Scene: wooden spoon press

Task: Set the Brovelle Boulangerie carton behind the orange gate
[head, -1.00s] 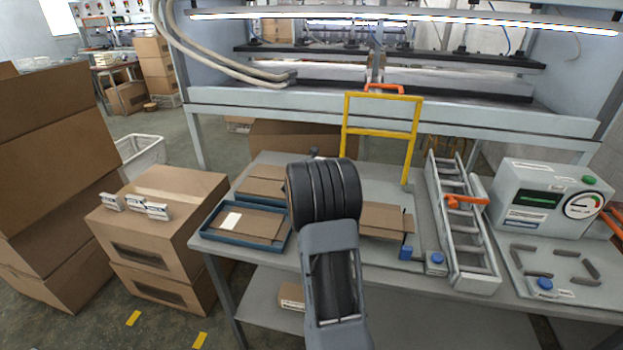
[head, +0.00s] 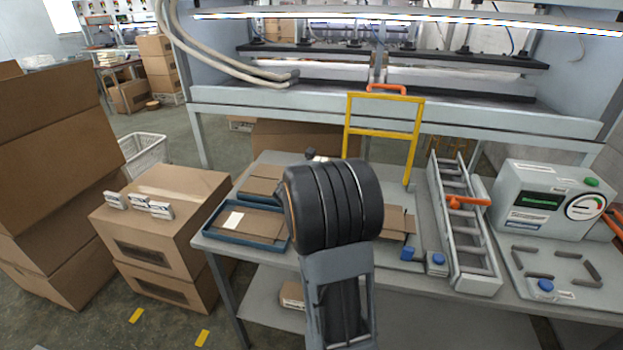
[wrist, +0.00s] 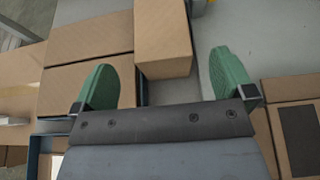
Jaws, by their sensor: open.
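Several plain brown cartons lie on the grey workbench (head: 262,290) in the head view. Some are in blue trays (head: 243,236), and a low stack of cartons (head: 396,222) shows right of my arm. I cannot read the name Brovelle Boulangerie on any of them. A yellow-orange upright frame (head: 409,160) stands at the back of the bench, the only gate-like thing I see. My gripper (wrist: 164,84) has its green fingers spread in the wrist view, with nothing held. A brown carton (wrist: 162,42) lies beyond and between the fingertips. My arm hides the gripper in the head view.
A rack with an orange lever (head: 465,202) and a grey control box (head: 550,200) stand on the right of the bench. The large press (head: 400,122) rises behind. Stacked boxes (head: 165,205) with small white packs stand on the left floor. Bench space is tight.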

